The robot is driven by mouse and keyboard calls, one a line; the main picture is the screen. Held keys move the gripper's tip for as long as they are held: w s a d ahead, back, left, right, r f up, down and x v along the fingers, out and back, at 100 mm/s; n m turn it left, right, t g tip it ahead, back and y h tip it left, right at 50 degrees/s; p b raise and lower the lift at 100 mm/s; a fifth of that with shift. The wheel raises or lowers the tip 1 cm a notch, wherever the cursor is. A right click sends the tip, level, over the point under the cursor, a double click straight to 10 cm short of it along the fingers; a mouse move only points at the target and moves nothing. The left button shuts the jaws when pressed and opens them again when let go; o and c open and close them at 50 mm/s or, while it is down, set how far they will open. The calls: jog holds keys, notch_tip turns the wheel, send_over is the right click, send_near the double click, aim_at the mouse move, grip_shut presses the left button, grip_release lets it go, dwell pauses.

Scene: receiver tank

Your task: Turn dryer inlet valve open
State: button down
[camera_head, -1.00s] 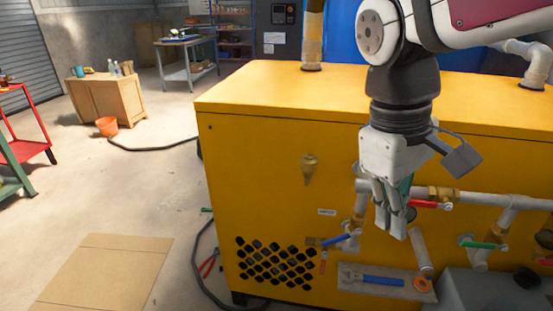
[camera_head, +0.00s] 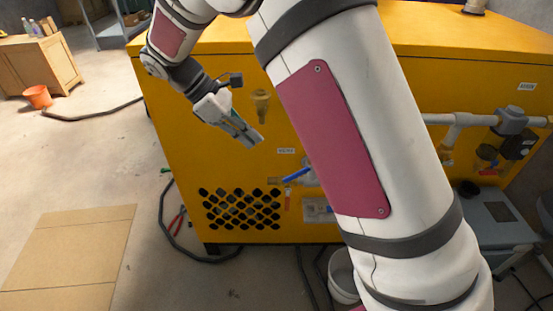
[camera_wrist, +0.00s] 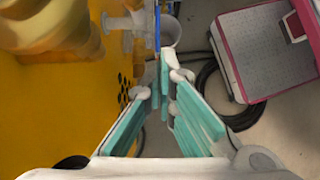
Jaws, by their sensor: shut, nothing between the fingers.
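A valve with a blue lever handle (camera_head: 297,174) sits low on the yellow cabinet front, under a small white label (camera_head: 286,151) too small to read surely. The lever slants up to the right. In the wrist view a thin blue strip (camera_wrist: 157,25), apparently this lever, shows just beyond the fingertips, beside a pale pipe fitting (camera_wrist: 122,23). My gripper (camera_head: 258,140) is shut and empty, above and left of the lever, pointing down to the right. Its teal-padded fingers meet in the wrist view (camera_wrist: 166,62). I cannot tell any contact. My arm hides the middle pipework.
A brass fitting (camera_head: 261,104) protrudes from the yellow cabinet (camera_head: 180,120) near my gripper, and looms close in the wrist view (camera_wrist: 45,30). A white bucket (camera_head: 343,276) and black hoses lie on the floor below. Cardboard (camera_head: 70,255) lies left; floor around it is open.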

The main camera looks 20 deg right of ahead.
aim_at(290, 179)
jog(key=b+x, duration=0.3)
jog(key=x, duration=1.1)
jog(key=shift+b, duration=0.35)
jog(key=shift+f+h, duration=0.45)
jog(key=shift+h, duration=0.15)
jog(key=f+h, duration=0.1)
jog(key=g+h, duration=0.1)
jog(key=d+f+h+p, duration=0.1)
jog(key=shift+s+d+f+g+h, duration=0.1)
jog(key=shift+s+f+g+h, duration=0.1)
jog(key=shift+f+g+h, duration=0.15)
jog(key=d+f+h, duration=0.1)
jog(key=h, duration=0.1)
jog(key=d+g+h, duration=0.1)
jog(key=shift+s+f+h+b, duration=0.3)
jog(key=shift+f+h, duration=0.05)
jog(key=shift+f, duration=0.05)
jog(key=shift+s+d+f, duration=0.15)
jog(key=shift+d+f, duration=0.05)
jog(key=shift+d, duration=0.2)
jog(key=shift+d+f, duration=0.1)
